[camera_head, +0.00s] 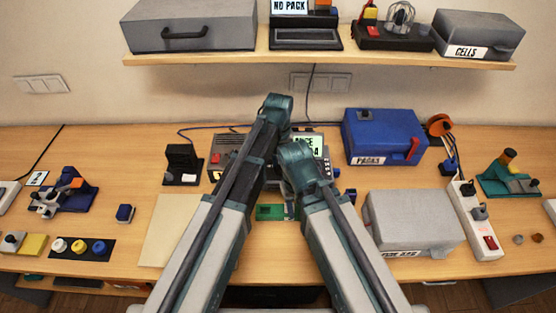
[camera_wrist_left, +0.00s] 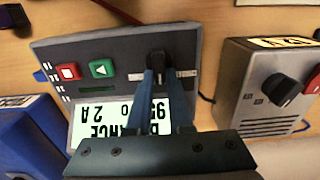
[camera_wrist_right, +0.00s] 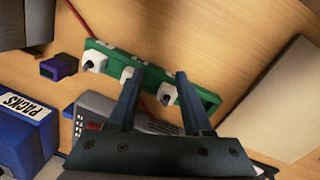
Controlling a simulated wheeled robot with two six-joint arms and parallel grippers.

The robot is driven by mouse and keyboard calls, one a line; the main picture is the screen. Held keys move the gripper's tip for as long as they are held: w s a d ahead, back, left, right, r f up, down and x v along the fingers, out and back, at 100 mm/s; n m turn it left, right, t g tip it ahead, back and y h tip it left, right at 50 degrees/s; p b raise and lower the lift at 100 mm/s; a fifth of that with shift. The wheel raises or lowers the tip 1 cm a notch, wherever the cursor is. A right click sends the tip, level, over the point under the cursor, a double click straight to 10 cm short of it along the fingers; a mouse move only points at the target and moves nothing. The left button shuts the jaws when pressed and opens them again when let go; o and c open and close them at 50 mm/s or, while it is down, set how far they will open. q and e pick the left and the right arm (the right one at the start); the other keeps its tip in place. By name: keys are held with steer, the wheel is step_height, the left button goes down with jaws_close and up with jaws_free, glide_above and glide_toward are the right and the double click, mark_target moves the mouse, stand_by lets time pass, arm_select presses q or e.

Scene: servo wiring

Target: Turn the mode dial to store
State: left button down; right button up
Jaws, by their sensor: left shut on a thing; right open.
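The mode dial (camera_wrist_left: 157,62) is a black knob on a grey charger (camera_wrist_left: 115,45), with small labels on both sides that I cannot read. My left gripper (camera_wrist_left: 161,78) is shut on the dial; its blue fingers hide part of it. The charger's screen (camera_wrist_left: 128,120) shows "BALANCE" upside down in the left wrist view. The screen also shows partly in the head view (camera_head: 309,145), where my arms hide the dial. My right gripper (camera_wrist_right: 157,82) is open and empty, above the green board (camera_wrist_right: 150,74) with white plugs.
A grey box with a black knob (camera_wrist_left: 283,85) stands beside the charger. The blue PACKS box (camera_head: 384,136) is right of the charger, and a grey lidded box (camera_head: 412,220) is at the front right. A beige sheet (camera_head: 172,228) lies at the front left.

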arm_select(q)
steer(key=m, duration=0.6)
steer(key=shift+s+d, duration=0.1)
steer(key=shift+d, duration=0.2)
steer(key=m, duration=0.5)
steer(key=shift+s+d+m, duration=0.15)
steer(key=shift+s+m, duration=0.05)
steer(key=shift+m, duration=0.2)
steer(key=c, duration=0.8)
jaws_free()
steer(key=shift+r, duration=0.1)
step_height(320, 180, up, 14)
steer(key=p, duration=1.3)
steer(key=shift+f+p, duration=0.2)
steer(key=shift+p, duration=0.2)
